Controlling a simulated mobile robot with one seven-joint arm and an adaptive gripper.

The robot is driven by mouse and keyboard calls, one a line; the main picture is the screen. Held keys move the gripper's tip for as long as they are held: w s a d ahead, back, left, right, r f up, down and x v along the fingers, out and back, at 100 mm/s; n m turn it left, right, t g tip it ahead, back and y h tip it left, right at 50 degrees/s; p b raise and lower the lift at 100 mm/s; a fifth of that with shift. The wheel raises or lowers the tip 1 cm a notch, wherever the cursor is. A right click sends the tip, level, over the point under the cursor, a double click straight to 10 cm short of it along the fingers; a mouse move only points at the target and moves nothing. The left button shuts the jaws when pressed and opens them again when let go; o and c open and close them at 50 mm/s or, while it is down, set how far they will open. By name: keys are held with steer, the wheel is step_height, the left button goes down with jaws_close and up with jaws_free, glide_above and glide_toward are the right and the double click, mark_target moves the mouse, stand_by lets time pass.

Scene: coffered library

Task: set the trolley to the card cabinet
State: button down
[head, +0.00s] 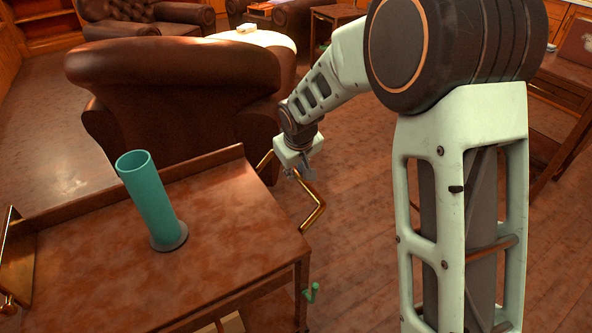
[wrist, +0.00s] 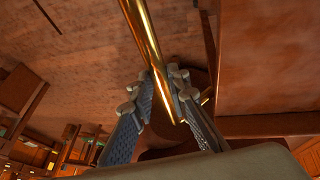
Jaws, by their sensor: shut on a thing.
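The trolley (head: 90,255) is a wooden cart with a raised back edge, at the lower left in the head view. Its brown top (wrist: 270,55) fills the right of the wrist view. A brass handle (head: 316,208) sticks out from its right end. My gripper (head: 303,174) is shut on this handle, and the brass bar (wrist: 145,35) runs between the fingers (wrist: 160,92) in the wrist view. A teal open tube (head: 148,195) on a grey round base stands on the trolley top, leaning slightly. I cannot identify the card cabinet in either view.
A brown leather armchair (head: 180,85) stands close behind the trolley. Another armchair (head: 140,15) and a pale-topped round table (head: 258,40) are farther back. A wooden table (head: 562,85) stands at the right. Bare floor (head: 345,150) lies right of the trolley.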

steer(key=shift+s+a, duration=0.2)
steer(key=shift+a, duration=0.1)
steer(key=c, duration=1.8)
jaws_free()
steer(key=shift+c, duration=0.2)
steer(key=shift+d+r, duration=0.1)
steer(key=v, duration=1.1)
steer(key=shift+s+r, duration=0.2)
steer(key=shift+r, duration=0.2)
